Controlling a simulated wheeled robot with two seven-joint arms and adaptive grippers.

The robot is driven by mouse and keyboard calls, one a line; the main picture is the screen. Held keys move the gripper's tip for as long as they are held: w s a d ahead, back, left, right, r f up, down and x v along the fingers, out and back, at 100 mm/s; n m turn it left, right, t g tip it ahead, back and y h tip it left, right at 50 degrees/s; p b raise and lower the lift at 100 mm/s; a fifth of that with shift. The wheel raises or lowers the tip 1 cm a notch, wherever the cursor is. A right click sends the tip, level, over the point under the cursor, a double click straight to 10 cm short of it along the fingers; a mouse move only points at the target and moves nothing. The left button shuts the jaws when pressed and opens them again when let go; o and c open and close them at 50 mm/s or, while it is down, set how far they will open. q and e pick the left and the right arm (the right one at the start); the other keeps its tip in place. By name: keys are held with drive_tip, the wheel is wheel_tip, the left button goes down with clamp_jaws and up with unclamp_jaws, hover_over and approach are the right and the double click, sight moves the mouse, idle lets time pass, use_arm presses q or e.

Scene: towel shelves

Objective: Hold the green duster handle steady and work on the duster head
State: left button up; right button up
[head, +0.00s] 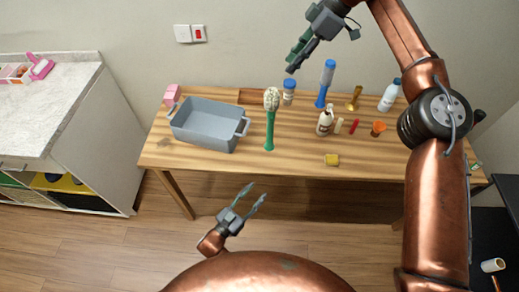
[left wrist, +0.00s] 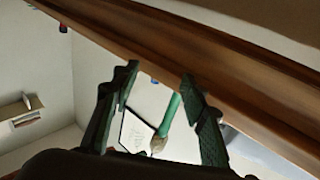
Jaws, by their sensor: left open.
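The green duster stands upright on the wooden table, its green handle (head: 269,132) below and its pale, speckled head (head: 271,99) on top. My left gripper (head: 257,191) is open and empty, in front of the table's near edge and apart from the duster. In the left wrist view, the green handle (left wrist: 172,110) and pale head (left wrist: 158,146) appear in the gap between the open fingers (left wrist: 159,74), farther off. My right gripper (head: 291,65) hangs above the back of the table, up and right of the duster head; its finger gap is unclear.
A grey bin (head: 205,125) stands left of the duster. A white-topped counter (head: 45,110) is at left.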

use_arm(q)
wheel_tip(320, 180, up, 6)
drive_tip(key=d+h, duration=0.1)
drive_tip(key=d, duration=0.1)
drive_tip(key=n+y, duration=0.1)
drive_tip(key=y, duration=0.2)
approach(268, 138)
drive_tip(key=w+d, duration=0.2)
drive_tip(key=w, duration=0.1)
drive_tip(key=shift+d+f+t, duration=0.1)
drive_tip(key=shift+f+t, duration=0.1)
drive_tip(key=shift+t, duration=0.2)
drive_tip(key=shift+x, duration=3.8)
drive_tip(key=shift+f, duration=0.15)
drive_tip(key=shift+c, duration=0.5)
